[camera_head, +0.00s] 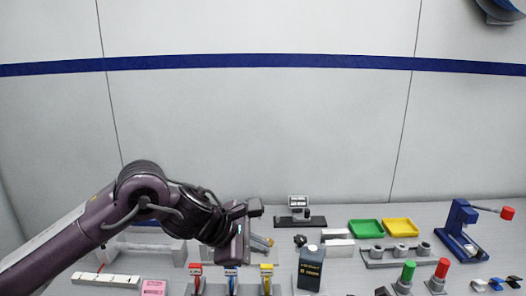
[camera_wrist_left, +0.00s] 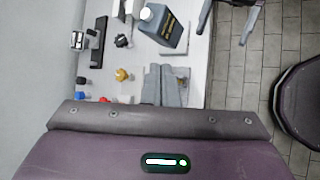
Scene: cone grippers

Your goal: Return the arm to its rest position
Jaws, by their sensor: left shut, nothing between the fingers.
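My left arm (camera_head: 150,190) comes in from the left in the head view and reaches over the workbench. My left gripper (camera_head: 264,242) is at its end, above the back middle of the bench. In the left wrist view its grey fingers (camera_wrist_left: 166,85) are together with nothing between them. A dark bottle (camera_head: 310,268) stands to the right of the gripper in the head view, apart from it; it also shows in the left wrist view (camera_wrist_left: 160,25).
Red, blue and yellow handled pieces (camera_head: 231,270) stand below the gripper. Green (camera_head: 366,228) and yellow (camera_head: 400,227) trays lie at the back right. A blue press (camera_head: 459,229) stands far right. A long white strip (camera_head: 105,280) lies front left. The air above the bench is clear.

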